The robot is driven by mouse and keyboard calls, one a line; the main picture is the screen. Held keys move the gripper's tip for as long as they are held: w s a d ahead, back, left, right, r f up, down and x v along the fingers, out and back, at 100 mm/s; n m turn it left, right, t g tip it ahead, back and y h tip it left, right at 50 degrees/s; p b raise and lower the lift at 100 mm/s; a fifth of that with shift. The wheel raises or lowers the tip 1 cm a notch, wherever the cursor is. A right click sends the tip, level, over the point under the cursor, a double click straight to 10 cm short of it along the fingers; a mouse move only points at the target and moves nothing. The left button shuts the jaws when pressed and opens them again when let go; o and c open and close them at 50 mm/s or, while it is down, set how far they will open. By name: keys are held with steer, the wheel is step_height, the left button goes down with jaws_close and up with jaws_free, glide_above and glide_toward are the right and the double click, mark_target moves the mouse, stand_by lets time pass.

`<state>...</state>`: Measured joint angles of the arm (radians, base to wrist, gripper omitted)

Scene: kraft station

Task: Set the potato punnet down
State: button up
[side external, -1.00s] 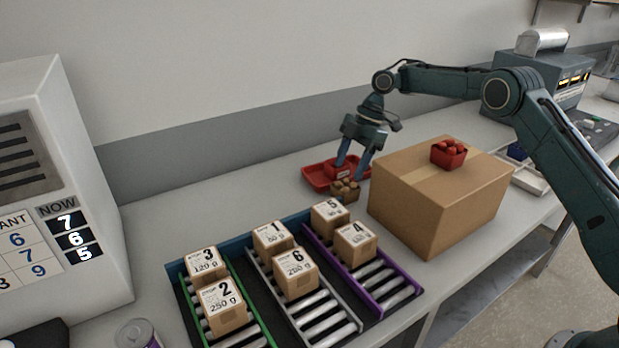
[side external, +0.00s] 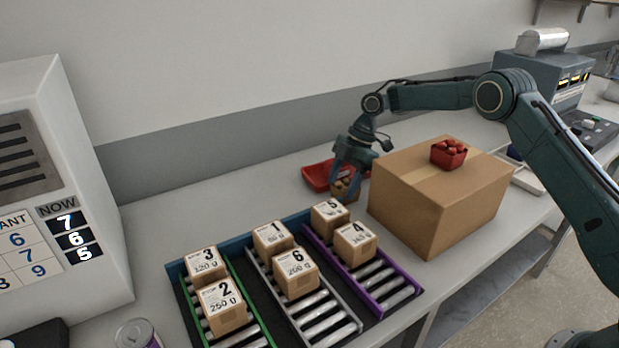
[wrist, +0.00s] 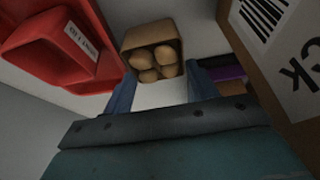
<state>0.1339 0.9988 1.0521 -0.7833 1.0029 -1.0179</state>
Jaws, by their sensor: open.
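The potato punnet (wrist: 153,40) is a small brown box with several potatoes in it. It stands on the bench between the red tray and the large carton. In the side view the punnet (side external: 345,190) is partly hidden by my gripper (side external: 349,180). My gripper is open, with its fingers at the punnet. In the wrist view the two blue fingers of my gripper (wrist: 160,82) are spread apart, and the punnet lies just beyond them, roughly centred. I cannot tell whether a finger touches it.
A red tray (side external: 314,177) lies behind and left of the punnet. A large carton (side external: 405,205) with a red punnet (side external: 449,153) on top stands close on the right. In front, roller lanes (side external: 323,318) hold several numbered boxes. The bench at left rear is clear.

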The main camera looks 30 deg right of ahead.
mark_target(340, 186)
steer(key=shift+x, duration=1)
steer(key=shift+c, duration=0.5)
steer(key=shift+r, duration=0.1)
steer(key=c, duration=0.7)
steer(key=shift+r, duration=0.1)
steer(key=shift+r, duration=4.85)
